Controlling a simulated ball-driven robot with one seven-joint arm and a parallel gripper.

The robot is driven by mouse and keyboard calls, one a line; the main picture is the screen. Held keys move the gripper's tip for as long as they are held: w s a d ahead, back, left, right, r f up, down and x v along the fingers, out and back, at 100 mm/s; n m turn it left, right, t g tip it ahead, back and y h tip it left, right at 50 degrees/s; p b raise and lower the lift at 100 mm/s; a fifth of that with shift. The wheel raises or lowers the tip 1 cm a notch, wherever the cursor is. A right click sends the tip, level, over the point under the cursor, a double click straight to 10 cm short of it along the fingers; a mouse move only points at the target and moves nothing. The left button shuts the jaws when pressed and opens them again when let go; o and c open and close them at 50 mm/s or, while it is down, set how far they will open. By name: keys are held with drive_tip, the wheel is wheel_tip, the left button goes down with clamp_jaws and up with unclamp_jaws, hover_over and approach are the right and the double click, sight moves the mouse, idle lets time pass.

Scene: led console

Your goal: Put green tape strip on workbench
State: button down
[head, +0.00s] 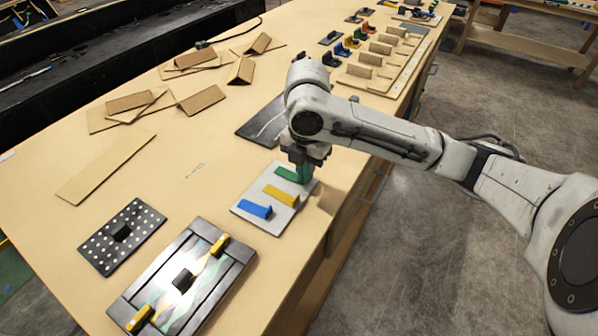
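The green tape strip (288,174) lies on a light grey plate (246,209), at the plate's far end, with its right end rising under my gripper. My gripper (304,172) points down right over that raised end. The fingertips are small and partly hidden, so I cannot tell whether they are closed on the strip. A yellow strip (281,195) and a blue strip (255,210) lie on the same plate nearer the front. The tan workbench (190,190) carries all of this.
The console (182,280) with yellow clips stands at the front. A dotted black panel (122,236) is at left. A dark flat panel (262,122) lies behind the plate. Cardboard pieces (200,101) lie further back. The bench middle is clear.

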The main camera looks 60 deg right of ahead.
drive_tip(key=shift+f, duration=0.1)
drive_tip(key=c, duration=1.8)
unclamp_jaws()
drive_tip(key=shift+f, duration=0.1)
drive_tip(key=o, duration=0.5)
wheel_tip(320, 180, up, 12)
drive_tip(key=shift+r, duration=0.25)
